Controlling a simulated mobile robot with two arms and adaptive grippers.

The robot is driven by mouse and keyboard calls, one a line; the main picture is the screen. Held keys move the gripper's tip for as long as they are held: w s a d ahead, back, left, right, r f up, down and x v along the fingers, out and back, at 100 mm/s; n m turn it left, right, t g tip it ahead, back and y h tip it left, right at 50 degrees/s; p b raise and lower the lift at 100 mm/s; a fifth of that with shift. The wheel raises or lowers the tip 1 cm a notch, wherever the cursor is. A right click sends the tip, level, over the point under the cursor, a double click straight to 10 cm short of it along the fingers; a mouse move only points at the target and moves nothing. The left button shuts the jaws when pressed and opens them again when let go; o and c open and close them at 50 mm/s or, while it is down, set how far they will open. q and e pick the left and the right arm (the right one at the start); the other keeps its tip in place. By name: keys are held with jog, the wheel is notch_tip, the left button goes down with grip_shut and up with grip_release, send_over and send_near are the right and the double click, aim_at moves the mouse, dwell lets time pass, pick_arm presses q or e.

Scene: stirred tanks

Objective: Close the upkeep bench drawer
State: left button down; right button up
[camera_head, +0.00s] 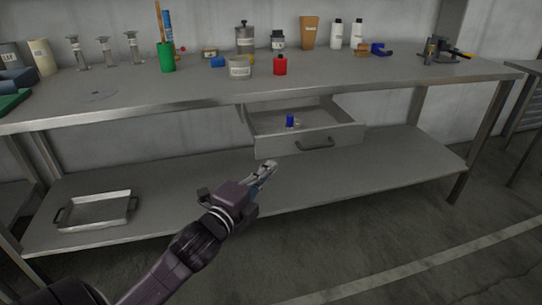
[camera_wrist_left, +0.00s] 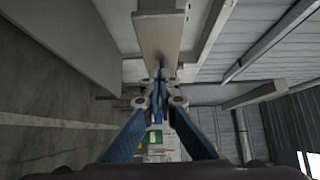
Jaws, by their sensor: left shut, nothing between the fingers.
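The bench drawer (camera_head: 310,141) hangs open below the bench top in the head view, with a dark bar handle (camera_head: 315,143) on its front. A small blue item (camera_head: 290,121) and something pale beside it lie inside. My left gripper (camera_head: 270,168) is shut and empty, just in front of and below the left part of the drawer front. I cannot tell whether it touches the drawer. In the left wrist view the closed fingertips (camera_wrist_left: 159,80) point towards a pale panel (camera_wrist_left: 160,38), which seems to be the drawer. My right gripper is not in view.
The bench top (camera_head: 210,88) carries several bottles, a green cup (camera_head: 166,57), a red container (camera_head: 280,65) and a clamp-like tool (camera_head: 440,50). A lower shelf (camera_head: 230,187) runs under the drawer, with a metal tray (camera_head: 95,210) at its left. The floor at front right is clear.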

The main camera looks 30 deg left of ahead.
aim_at(278, 147)
pick_arm(q)
jog(key=w, duration=0.1)
jog(key=w+a, duration=0.1)
jog(key=w, duration=0.1)
jog(key=w+a, duration=0.1)
jog(key=w, duration=0.1)
jog(key=shift+w+a+b, duration=0.25)
jog(key=shift+b, duration=0.15)
jog(key=shift+w+a, duration=0.3)
jog(key=shift+a, duration=0.1)
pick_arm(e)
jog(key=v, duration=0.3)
